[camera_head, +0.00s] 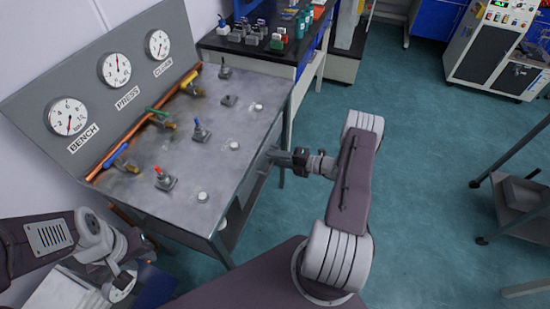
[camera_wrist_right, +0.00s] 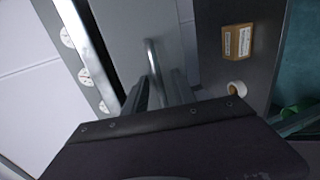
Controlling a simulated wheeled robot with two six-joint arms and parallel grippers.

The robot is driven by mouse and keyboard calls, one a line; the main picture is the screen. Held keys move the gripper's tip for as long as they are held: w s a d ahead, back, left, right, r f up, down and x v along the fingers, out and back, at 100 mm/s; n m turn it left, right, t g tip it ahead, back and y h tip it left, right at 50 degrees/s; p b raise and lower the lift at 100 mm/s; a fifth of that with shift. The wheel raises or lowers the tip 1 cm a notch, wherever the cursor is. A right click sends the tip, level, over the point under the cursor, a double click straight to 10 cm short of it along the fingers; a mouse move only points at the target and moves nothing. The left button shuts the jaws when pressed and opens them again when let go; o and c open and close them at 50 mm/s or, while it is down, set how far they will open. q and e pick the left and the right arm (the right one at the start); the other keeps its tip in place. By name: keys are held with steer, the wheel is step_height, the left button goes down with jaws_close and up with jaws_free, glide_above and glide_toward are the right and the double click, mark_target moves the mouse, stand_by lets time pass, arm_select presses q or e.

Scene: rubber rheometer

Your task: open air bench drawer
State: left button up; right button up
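The air bench (camera_head: 150,190) is a grey metal table with a slanted gauge panel at the left in the head view. My right gripper (camera_head: 277,157) is at its right-hand edge, beside a thin metal bar handle (camera_head: 262,168). In the right wrist view the curved silvery handle (camera_wrist_right: 153,62) runs down between the finger parts of my right gripper (camera_wrist_right: 160,92). Whether the fingers press on it I cannot tell. No drawer gap shows clearly. My left gripper (camera_head: 122,282) is at the lower left, clear of the bench top, its fingers hard to make out.
A cardboard box (camera_wrist_right: 237,41) and a tape roll (camera_wrist_right: 236,88) lie on a dark surface beside the handle in the wrist view. Valves and knobs stand on the bench top. The teal floor (camera_head: 430,180) to the right is open; a dark cart (camera_head: 520,195) stands at the far right.

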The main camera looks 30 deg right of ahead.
jaws_close()
stand_by(1.4)
